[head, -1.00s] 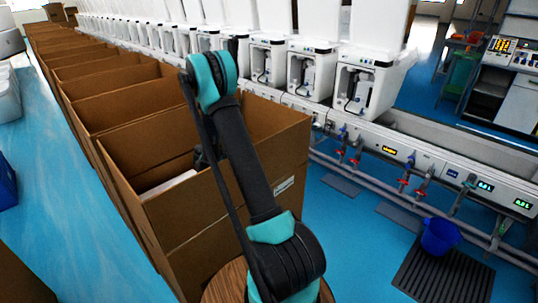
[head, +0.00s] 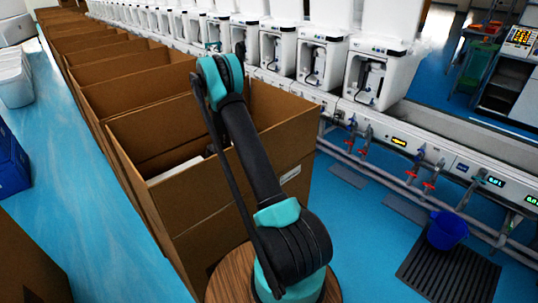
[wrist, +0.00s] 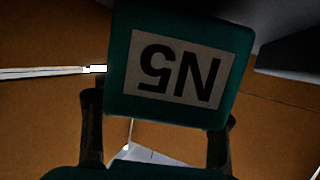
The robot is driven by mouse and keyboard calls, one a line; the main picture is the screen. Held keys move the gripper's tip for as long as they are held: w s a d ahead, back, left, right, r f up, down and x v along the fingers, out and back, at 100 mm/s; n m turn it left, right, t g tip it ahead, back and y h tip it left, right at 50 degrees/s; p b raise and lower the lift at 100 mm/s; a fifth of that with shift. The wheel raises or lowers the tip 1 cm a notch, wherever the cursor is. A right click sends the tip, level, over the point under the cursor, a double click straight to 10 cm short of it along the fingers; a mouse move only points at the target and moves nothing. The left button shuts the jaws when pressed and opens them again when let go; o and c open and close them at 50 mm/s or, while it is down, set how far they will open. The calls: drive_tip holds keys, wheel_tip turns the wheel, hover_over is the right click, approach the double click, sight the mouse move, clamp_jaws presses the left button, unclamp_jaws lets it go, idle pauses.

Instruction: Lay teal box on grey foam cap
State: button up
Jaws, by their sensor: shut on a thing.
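The teal box (wrist: 226,58) fills the upper middle of the wrist view, close to the camera. Its pale label reads "N5" upside down. My gripper (wrist: 160,112) is shut on the box, with a dark finger on each side of its lower part. In the head view my gripper and the teal box are hidden behind my arm and the carton walls. I cannot clearly make out the grey foam cap. A pale surface (wrist: 146,154) shows below the box in the wrist view, and a pale flat piece (head: 183,168) shows inside the nearest carton.
The nearest brown carton (head: 205,218) stands in front of me, its walls close around my arm. More open cartons run back in a row. A blue bucket (head: 447,230) stands on a dark mat at right.

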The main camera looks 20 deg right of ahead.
drive_tip(key=shift+f, duration=0.7)
idle(0.5)
drive_tip(key=o, duration=1.7)
drive_tip(key=shift+c, duration=0.2)
drive_tip(key=v, duration=1.2)
